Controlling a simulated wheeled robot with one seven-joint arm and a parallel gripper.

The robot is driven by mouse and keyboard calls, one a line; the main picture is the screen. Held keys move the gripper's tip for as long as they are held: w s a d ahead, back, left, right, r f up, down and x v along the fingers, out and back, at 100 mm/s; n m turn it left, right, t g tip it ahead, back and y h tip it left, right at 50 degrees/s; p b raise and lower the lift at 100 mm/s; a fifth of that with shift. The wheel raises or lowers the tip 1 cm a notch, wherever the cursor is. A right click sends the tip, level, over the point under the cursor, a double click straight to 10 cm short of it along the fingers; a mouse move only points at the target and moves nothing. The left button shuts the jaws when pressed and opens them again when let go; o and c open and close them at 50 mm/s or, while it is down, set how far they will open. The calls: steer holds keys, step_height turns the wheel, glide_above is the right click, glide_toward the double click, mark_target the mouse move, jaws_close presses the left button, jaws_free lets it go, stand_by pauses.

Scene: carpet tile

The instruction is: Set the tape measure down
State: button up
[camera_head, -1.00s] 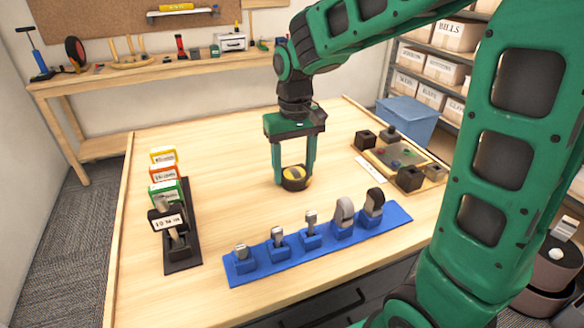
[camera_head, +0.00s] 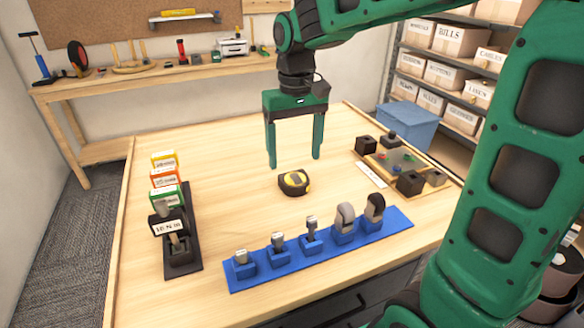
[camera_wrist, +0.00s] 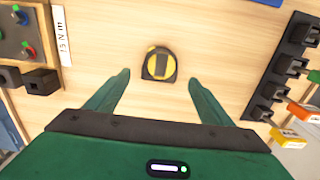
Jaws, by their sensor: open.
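The black and yellow tape measure (camera_head: 294,182) lies on the bare wooden tabletop, behind the blue rack. My gripper (camera_head: 294,164) is open and empty above and slightly behind it, with its fingers pointing down and wide apart. In the wrist view the tape measure (camera_wrist: 160,64) shows beyond and between the two green fingertips (camera_wrist: 158,76), touching neither.
A blue rack (camera_head: 285,267) with several socketed pieces stands in front. A black holder (camera_head: 184,262) with coloured tags is at the left. A wooden tray (camera_head: 437,186) with black blocks is at the right. Table between them is clear.

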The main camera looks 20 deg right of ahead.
mark_target(295, 177)
step_height(295, 177, up, 6)
steer(key=shift+f, duration=0.1)
stand_by(0.6)
